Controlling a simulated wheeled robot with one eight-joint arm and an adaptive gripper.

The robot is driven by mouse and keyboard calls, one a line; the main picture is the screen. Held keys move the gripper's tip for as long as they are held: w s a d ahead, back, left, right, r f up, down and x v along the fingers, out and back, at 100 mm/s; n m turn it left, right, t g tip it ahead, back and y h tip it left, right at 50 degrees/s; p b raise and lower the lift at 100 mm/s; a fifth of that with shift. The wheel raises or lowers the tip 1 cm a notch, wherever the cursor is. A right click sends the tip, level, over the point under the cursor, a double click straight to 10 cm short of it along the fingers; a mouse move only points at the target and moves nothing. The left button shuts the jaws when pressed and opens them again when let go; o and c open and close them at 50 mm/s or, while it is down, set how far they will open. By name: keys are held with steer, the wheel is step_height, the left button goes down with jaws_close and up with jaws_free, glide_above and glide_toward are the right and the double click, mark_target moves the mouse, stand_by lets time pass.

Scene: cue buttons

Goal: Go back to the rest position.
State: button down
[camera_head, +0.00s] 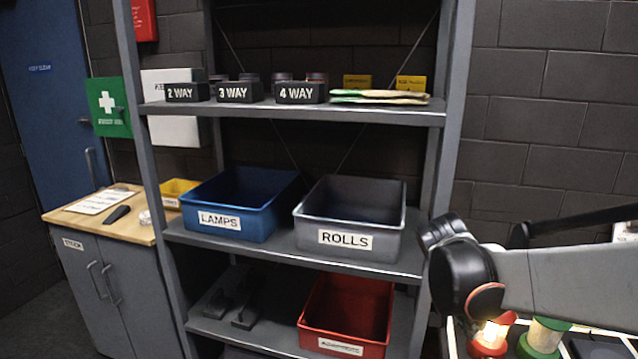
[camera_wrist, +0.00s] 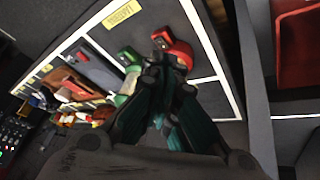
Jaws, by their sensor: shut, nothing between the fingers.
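My gripper (camera_wrist: 165,85) is shut and empty in the wrist view, its dark fingers drawn together. Just past the fingertips is a red round-ended item (camera_wrist: 178,50), partly hidden by them; I cannot tell if they touch it. A green item (camera_wrist: 128,58) is to its left. Both seem to be on a dark board with white lines (camera_wrist: 215,45). In the head view, a red item (camera_head: 488,347) with a glowing light above it and a green item (camera_head: 543,338) show at the lower right, below my arm. My gripper is not seen there.
A grey shelf unit (camera_head: 437,112) fills the head view's middle. It holds a blue LAMPS bin (camera_head: 225,208), a grey ROLLS bin (camera_head: 345,240) and a red bin (camera_head: 340,320). A cabinet (camera_head: 105,290) is at left. Several small items (camera_wrist: 75,85) lie left in the wrist view.

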steer(key=s+a+r+n+t+y, duration=0.3)
steer(key=s+a+n+t+y, duration=0.2)
steer(key=s+a+n, duration=0.6)
steer(key=shift+s+r+n+t, duration=0.2)
steer(key=shift+s+n+t, duration=0.3)
steer(key=shift+s, duration=1.3)
steer(key=shift+d, duration=0.15)
